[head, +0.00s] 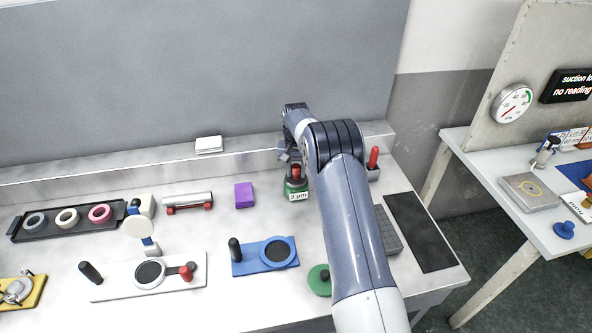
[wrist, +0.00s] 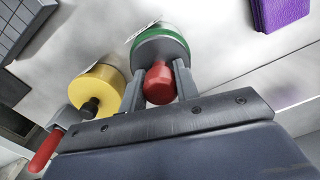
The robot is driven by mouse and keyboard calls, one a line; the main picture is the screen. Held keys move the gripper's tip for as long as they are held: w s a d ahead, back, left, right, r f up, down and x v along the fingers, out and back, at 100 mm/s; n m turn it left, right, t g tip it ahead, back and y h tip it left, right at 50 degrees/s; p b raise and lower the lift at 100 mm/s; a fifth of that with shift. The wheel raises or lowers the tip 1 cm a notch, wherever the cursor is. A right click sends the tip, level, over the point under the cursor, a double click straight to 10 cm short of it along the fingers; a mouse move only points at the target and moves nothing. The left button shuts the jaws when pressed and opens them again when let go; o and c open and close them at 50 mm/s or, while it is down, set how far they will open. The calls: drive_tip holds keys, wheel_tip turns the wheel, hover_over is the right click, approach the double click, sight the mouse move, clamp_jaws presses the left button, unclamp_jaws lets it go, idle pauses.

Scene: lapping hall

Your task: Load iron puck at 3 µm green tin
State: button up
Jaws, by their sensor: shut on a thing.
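The iron puck (wrist: 160,50) is a dark grey disc with a red knob (wrist: 159,84). My gripper (wrist: 158,82) is shut on that knob, one finger on each side. The puck sits at the mouth of the green tin (wrist: 184,37), whose green rim shows around its far side; I cannot tell if it rests on the bottom. In the head view the green tin (head: 296,188) carries a "3 µm" label, with the red knob (head: 296,171) above it and my gripper (head: 291,158) over that.
A yellow tin (wrist: 97,90) with a black knob stands close beside the green one. A purple block (head: 244,195), a blue plate (head: 265,257) with a dark disc and a white plate (head: 115,289) lie nearby. A green disc (head: 318,280) lies at the front, partly behind my arm.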

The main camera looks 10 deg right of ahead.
sight(296, 166)
drive_tip(key=shift+f+b, duration=0.45)
drive_tip(key=shift+f, duration=0.1)
idle(1.6)
drive_tip(key=shift+r, duration=0.1)
drive_tip(key=shift+r+p, duration=2)
drive_tip(key=shift+r, duration=1.5)
